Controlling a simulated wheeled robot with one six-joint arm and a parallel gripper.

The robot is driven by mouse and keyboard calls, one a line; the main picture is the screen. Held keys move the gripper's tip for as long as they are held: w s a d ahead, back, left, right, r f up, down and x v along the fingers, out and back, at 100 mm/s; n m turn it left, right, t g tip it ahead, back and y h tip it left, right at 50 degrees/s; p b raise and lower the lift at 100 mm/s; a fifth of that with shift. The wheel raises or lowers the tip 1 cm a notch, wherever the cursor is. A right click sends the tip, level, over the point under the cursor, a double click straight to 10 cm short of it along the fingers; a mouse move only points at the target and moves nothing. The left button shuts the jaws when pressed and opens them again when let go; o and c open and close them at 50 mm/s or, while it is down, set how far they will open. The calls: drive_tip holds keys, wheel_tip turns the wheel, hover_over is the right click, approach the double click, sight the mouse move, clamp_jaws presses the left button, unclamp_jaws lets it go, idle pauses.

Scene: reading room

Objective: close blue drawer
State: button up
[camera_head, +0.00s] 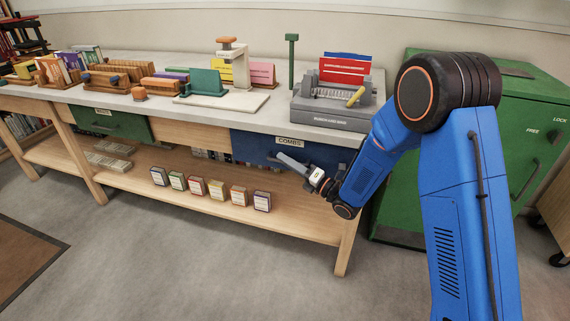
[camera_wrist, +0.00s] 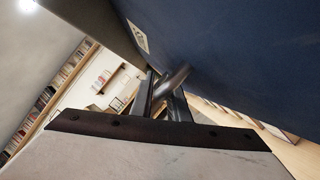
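The blue drawer (camera_head: 258,147) is under the right end of the long bench, with a "COMBS" label on its front. In the wrist view its blue front (camera_wrist: 235,50) fills the upper right, with the label at its edge. How far it stands out from the bench is hard to tell. My gripper (camera_head: 283,160) is close against the drawer front, below the label. In the wrist view my two fingers (camera_wrist: 163,92) are a little apart and a grey metal bar, apparently the handle (camera_wrist: 174,80), crosses between them. Whether they grip it is unclear.
A green drawer (camera_head: 108,125) is in the bench's left half. Several small boxes (camera_head: 216,190) stand on the lower shelf (camera_head: 130,175). A binding machine (camera_head: 333,105) sits on the top above the blue drawer. A green cabinet (camera_head: 525,140) stands at right. The floor in front is clear.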

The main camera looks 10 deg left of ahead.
drive_tip(key=shift+d, duration=0.1)
drive_tip(key=v, duration=1.7)
drive_tip(key=shift+d+f, duration=0.15)
